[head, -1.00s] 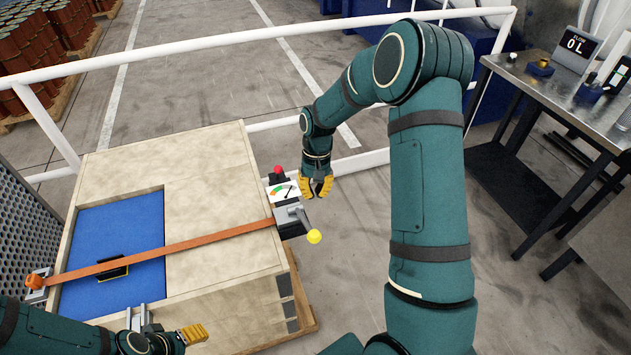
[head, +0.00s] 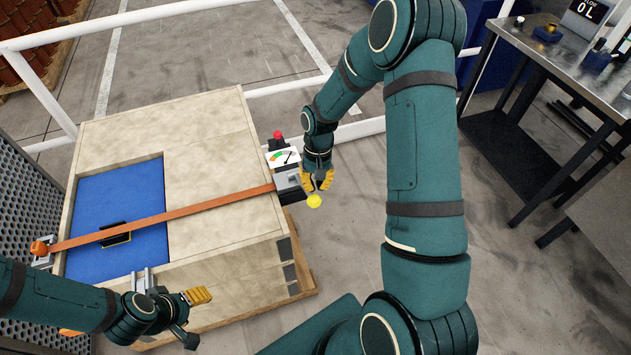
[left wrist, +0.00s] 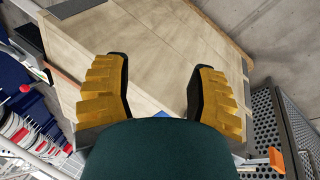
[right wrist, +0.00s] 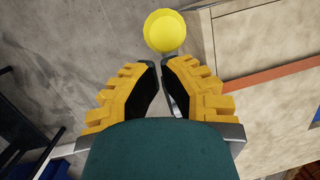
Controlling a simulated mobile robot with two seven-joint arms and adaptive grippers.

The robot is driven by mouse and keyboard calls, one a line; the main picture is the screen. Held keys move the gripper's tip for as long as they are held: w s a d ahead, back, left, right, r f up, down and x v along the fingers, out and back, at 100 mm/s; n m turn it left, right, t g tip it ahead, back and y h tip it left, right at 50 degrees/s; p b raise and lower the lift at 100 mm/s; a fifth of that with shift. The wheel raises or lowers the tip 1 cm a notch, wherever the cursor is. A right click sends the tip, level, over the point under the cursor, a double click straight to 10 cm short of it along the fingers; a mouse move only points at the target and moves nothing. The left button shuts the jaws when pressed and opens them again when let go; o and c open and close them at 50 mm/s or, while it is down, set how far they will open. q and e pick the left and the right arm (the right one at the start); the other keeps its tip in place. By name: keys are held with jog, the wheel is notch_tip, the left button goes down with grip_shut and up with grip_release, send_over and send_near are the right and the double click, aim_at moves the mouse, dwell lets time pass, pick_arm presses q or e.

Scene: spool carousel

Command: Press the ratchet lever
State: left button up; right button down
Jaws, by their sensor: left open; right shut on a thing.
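The ratchet sits on the right edge of the wooden crate (head: 215,215), at the end of an orange strap (head: 200,208). Its lever ends in a yellow knob (head: 314,201), which also shows in the right wrist view (right wrist: 165,30). My right gripper (head: 318,187) is at the lever just behind the knob. Its yellow fingers (right wrist: 168,75) are closed in on the grey lever shaft, most of which they hide. My left gripper (head: 198,307) is over the crate's front edge. In the left wrist view its fingers (left wrist: 157,90) are apart and empty.
A gauge (head: 283,157) with a red button (head: 277,135) stands behind the ratchet. A blue panel (head: 115,205) is set in the crate top. White rails (head: 130,20) run behind. A metal table (head: 535,60) is at right. The floor right of the crate is clear.

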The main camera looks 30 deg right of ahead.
pick_arm(q)
notch_tip(320, 180, down, 9)
jog(key=s+b, duration=0.2)
jog(key=b, duration=0.6)
jog(key=shift+d+r+g, duration=0.15)
jog(key=shift+d+g, duration=0.1)
jog(key=shift+g, duration=0.05)
pick_arm(e)
jog(key=s+a+f+t, duration=0.1)
jog(key=s+f+t, duration=0.1)
jog(key=s+f, duration=0.2)
notch_tip(320, 180, down, 4)
jog(key=shift+r+h, duration=0.25)
jog(key=shift+h, duration=0.05)
pick_arm(q)
jog(key=shift+r, duration=0.15)
pick_arm(e)
jog(key=shift+w+r, duration=0.1)
jog(key=shift+r, duration=0.05)
pick_arm(q)
jog(key=r+p, duration=0.1)
jog(key=w+r+p, duration=0.2)
jog(key=r+p, duration=0.1)
jog(key=shift+d, duration=0.3)
pick_arm(e)
notch_tip(320, 180, up, 13)
jog(key=d, duration=0.2)
jog(key=shift+s, duration=0.2)
jog(key=shift+a, duration=0.1)
